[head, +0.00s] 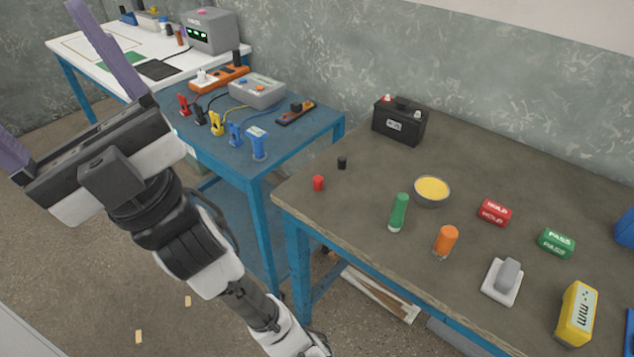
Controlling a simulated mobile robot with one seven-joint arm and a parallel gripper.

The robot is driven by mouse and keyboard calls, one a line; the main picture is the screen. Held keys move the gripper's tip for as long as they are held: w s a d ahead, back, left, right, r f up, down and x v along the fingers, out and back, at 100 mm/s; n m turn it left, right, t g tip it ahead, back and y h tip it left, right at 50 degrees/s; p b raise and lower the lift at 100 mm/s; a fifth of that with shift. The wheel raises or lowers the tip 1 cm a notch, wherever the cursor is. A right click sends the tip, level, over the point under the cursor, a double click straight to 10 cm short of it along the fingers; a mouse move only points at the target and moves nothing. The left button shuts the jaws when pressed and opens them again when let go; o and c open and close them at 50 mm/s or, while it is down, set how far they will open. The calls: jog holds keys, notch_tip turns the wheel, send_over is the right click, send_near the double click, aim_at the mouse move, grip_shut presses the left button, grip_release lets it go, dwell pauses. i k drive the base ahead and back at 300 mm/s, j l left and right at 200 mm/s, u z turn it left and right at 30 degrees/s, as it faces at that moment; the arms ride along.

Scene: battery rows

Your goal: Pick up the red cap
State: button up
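The red cap (318,183) is a small red cylinder. It stands upright near the left front edge of the dark-topped table (335,222) on the right. A similar small black cap (342,162) stands just behind it, apart from it. My gripper (58,88) is at the upper left of the head view, raised over the floor and well to the left of the red cap. Its two purple fingers are spread wide apart and nothing shows between them.
The dark table holds a black battery (398,122), a yellow-filled bowl (432,190), a green cylinder (398,213), an orange cylinder (445,241) and red and green blocks. A blue table (205,150) with clamps and a white-topped bench (75,50) stand left. Space around the red cap is clear.

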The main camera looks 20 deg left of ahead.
aim_at(317, 180)
jog(key=u, duration=1.1)
jog(key=i+l+u, duration=0.1)
jog(key=l+u, duration=0.5)
jog(key=i+l, duration=0.1)
jog(key=l, duration=0.35)
jog(key=i+l, duration=0.1)
jog(key=l, duration=0.35)
